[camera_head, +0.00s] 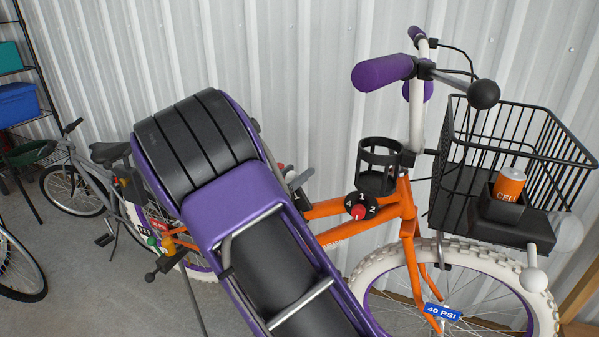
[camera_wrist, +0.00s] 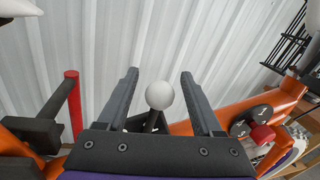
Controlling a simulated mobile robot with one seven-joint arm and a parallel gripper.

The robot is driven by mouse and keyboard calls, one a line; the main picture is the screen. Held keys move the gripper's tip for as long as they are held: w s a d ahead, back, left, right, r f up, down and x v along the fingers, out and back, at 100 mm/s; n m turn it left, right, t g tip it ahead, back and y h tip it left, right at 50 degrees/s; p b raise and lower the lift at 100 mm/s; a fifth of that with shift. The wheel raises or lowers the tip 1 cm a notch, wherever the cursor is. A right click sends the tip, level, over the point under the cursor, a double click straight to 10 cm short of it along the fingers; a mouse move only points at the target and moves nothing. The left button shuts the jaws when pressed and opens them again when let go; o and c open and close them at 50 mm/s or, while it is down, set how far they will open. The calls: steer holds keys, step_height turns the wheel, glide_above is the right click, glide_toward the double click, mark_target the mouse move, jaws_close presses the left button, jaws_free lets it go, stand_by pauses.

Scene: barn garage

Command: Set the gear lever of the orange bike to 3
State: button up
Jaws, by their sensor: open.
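The orange bike (camera_head: 333,235) stands along the wall. A round black dial (camera_head: 361,201) with a red knob sits on its frame; 1, 2 and 4 are readable, and 3 cannot be made out. The dial also shows in the wrist view (camera_wrist: 243,128), right of my gripper. My gripper (camera_wrist: 158,85) is open. A white ball knob (camera_wrist: 159,95) on a black stem stands in line between its fingers, with gaps on both sides in the picture; its depth is unclear. In the head view my arm hides most of my gripper.
A black cup holder (camera_head: 379,166) is just above the dial. The handlebar with purple grips (camera_head: 383,73) and a wire basket (camera_head: 449,190) holding an orange can (camera_head: 509,186) are to the right. A corrugated wall is behind.

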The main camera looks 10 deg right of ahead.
steer(key=shift+x, duration=0.85)
jaws_close()
stand_by(0.8)
